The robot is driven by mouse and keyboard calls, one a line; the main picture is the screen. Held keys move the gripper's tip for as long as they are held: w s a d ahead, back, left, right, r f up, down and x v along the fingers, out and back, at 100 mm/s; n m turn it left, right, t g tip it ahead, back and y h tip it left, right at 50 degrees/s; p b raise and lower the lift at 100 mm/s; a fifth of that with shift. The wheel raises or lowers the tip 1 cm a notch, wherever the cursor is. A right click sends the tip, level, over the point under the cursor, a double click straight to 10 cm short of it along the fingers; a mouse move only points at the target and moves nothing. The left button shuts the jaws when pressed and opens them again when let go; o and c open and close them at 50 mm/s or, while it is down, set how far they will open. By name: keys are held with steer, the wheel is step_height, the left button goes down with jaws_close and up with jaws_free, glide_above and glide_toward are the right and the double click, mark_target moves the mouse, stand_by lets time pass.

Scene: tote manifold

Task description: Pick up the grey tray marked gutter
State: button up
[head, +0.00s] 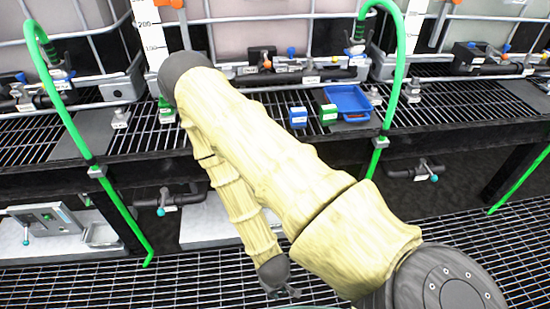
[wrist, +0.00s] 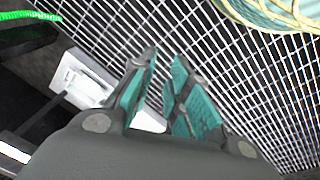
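I cannot pick out a grey tray marked gutter for certain, as the labels are too small to read. A bright blue tray (head: 348,99) lies on the shelf, partly over a flat grey plate. My gripper (head: 283,292) hangs low over the floor grating in the head view, away from the shelf. In the wrist view my gripper (wrist: 162,70) shows teal pads with a gap between them, and it looks open and empty. A pale grey-white object (wrist: 88,80) lies beyond the left finger; I cannot tell what it is.
A small blue box (head: 298,117) and a green box (head: 328,114) stand left of the blue tray. Green hoses (head: 70,120) arch down over the shelf edge. A pale panel with fittings (head: 40,235) lies below the shelf.

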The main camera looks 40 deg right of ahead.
steer(key=w+d+f+m+t+h+b, duration=0.1)
steer(key=w+d+f+h+b, duration=0.1)
steer(key=w+d+f+b, duration=0.4)
steer(key=w+d+f+m+t+h+b, duration=0.1)
steer(key=w+d+f+b, duration=0.6)
steer(key=w+f+b, duration=1)
steer(key=w+d+f+m+t+h+b, duration=0.1)
steer(key=w+d+f+h+b, duration=0.4)
steer(key=w+f+b, duration=0.6)
steer(key=shift+w+d+f+t+b, duration=0.1)
steer(key=shift+w+d+t+b, duration=0.3)
steer(key=shift+w, duration=1.55)
steer(key=shift+w+d+f+t+b, duration=0.15)
steer(key=shift+w+d+b, duration=0.45)
steer(key=shift+w, duration=1.35)
steer(key=shift+w+d+f+t+b, duration=0.1)
steer(key=shift+w+d+t+b, duration=0.15)
steer(key=shift+w+b, duration=1.15)
steer(key=shift+w+d+f+p, duration=0.15)
steer(key=shift+w+p, duration=0.1)
steer(key=shift+w, duration=0.15)
steer(key=shift+w+d+f+p, duration=0.1)
steer(key=shift+w+d+p, duration=0.1)
steer(key=shift+w, duration=0.15)
steer(key=b+x, duration=0.3)
steer(key=x, duration=0.1)
steer(key=shift+w+d+f+b, duration=0.2)
steer(key=shift+d+f+b, duration=0.05)
steer(key=shift+b, duration=0.1)
steer(key=shift+w+d, duration=0.1)
